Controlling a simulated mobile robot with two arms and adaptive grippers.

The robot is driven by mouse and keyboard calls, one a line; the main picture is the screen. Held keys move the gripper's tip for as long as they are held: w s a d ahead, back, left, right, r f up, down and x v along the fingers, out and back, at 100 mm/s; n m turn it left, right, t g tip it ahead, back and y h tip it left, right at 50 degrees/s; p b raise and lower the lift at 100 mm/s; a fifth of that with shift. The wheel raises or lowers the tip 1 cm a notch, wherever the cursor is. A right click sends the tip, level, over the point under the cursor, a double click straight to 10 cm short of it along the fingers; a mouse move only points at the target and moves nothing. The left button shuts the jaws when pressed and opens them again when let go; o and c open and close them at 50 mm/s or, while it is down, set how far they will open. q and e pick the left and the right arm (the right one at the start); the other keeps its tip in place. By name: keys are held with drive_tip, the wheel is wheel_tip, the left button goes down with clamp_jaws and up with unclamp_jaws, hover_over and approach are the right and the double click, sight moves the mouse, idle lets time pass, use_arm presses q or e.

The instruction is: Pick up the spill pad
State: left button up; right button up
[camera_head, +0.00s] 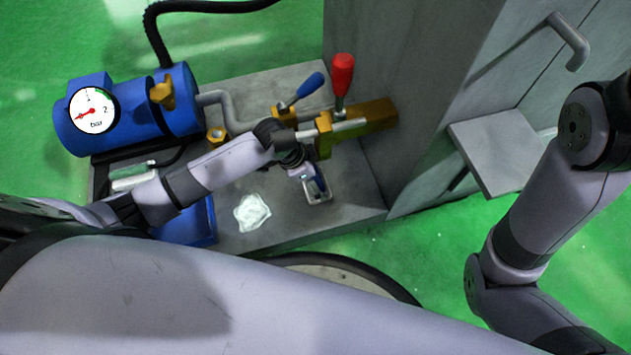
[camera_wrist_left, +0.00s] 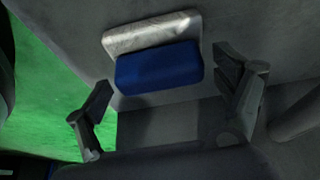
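The frames do not make clear which of these is the spill pad. My left gripper (camera_wrist_left: 163,72) is open, its fingers apart on either side of the blue block, with no visible grip. In the head view it partly hides the block. My right gripper is out of view.
A blue motor with a gauge (camera_head: 93,110) stands at the left of the base. A blue bin (camera_head: 190,222) is partly behind my left arm. A red-handled lever (camera_head: 342,75) and a blue-handled valve (camera_head: 305,88) stand behind the gripper. A grey cabinet (camera_head: 400,60) rises to the right.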

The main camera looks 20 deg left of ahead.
use_arm(q)
drive_tip(key=c, duration=1)
drive_tip(key=shift+r, duration=0.1)
